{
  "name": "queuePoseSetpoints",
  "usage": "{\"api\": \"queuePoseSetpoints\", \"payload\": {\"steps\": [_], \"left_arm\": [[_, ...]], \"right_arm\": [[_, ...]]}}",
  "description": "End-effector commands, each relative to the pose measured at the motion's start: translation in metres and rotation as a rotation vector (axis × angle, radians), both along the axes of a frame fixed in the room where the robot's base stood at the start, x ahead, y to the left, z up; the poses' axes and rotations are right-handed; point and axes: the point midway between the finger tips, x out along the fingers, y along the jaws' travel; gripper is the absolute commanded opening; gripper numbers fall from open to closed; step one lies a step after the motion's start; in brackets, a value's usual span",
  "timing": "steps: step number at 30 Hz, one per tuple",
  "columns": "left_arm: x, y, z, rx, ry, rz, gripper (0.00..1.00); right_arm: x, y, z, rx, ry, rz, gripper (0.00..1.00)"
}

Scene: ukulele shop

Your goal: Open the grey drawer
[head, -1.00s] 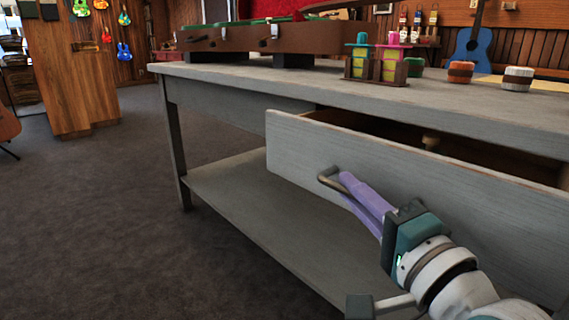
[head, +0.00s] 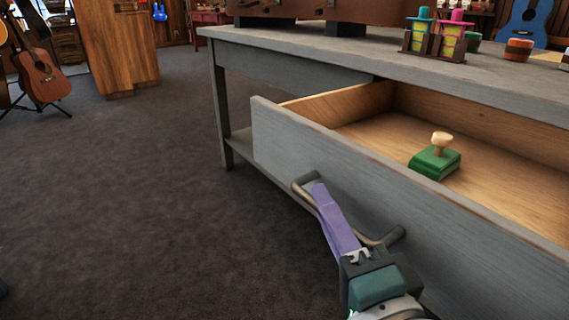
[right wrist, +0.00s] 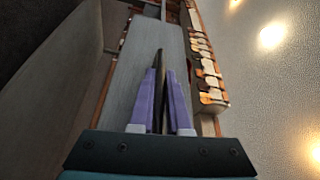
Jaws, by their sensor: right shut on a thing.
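The grey drawer (head: 300,140) stands well out from the grey table, and its wooden inside shows. A bar handle (head: 388,238) is fixed to its front. My right gripper (head: 318,190) has its purple fingers shut on this handle. In the right wrist view the fingers (right wrist: 161,80) lie on both sides of the dark bar, with the drawer front (right wrist: 150,55) beyond. My left gripper is not in view.
A green block with a wooden knob (head: 436,160) lies in the drawer. The grey table (head: 300,45) carries a wooden case, a rack with colourful items (head: 437,38) and small pots. A guitar (head: 40,72) stands at the left. The carpet (head: 130,190) left of the drawer is clear.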

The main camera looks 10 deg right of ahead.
Motion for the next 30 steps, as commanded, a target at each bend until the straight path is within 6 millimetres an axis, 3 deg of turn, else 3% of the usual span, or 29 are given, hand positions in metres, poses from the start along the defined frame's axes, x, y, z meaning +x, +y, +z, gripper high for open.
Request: {"api": "queuePoseSetpoints", "payload": {"steps": [11,12,19,26,30], "left_arm": [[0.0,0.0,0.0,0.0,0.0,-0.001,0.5],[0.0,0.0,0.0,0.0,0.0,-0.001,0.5],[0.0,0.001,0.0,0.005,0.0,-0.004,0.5],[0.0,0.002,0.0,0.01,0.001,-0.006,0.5],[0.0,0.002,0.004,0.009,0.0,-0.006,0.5]], "right_arm": [[0.0,0.0,0.001,0.0,-0.002,-0.001,0.0],[0.0,0.0,0.001,0.0,-0.002,-0.001,0.19],[0.0,0.0,0.0,0.0,-0.001,0.0,0.45],[-0.001,0.0,0.0,0.0,0.0,0.0,0.45],[-0.012,0.001,-0.001,-0.001,0.004,0.001,0.45]]}}
